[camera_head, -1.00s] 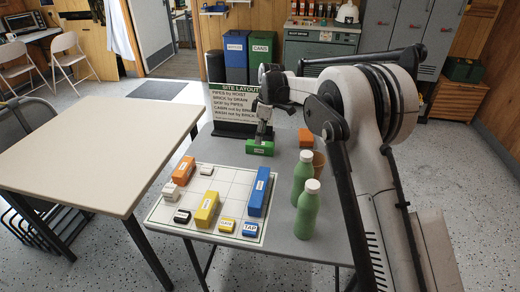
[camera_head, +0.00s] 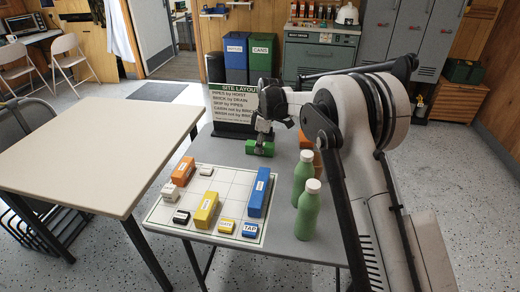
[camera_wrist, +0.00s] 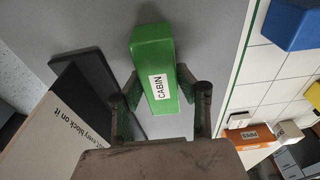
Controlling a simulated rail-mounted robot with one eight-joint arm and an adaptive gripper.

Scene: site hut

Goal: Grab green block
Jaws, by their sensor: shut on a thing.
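The green block (camera_head: 260,148) lies on the grey table at the far end, just in front of the site layout sign. In the wrist view the green block (camera_wrist: 153,62) carries a white label reading "CABIN". My gripper (camera_head: 262,141) is over the block from above. In the wrist view my gripper (camera_wrist: 160,92) has one finger on each side of the block, shut on it. Whether the block is clear of the table top is hard to tell.
The site layout sign (camera_head: 233,103) stands close behind the block. A white grid board (camera_head: 225,190) with several coloured blocks lies in front. Two green bottles (camera_head: 306,208) stand at the right, with an orange block (camera_head: 305,139) behind, partly hidden by my arm.

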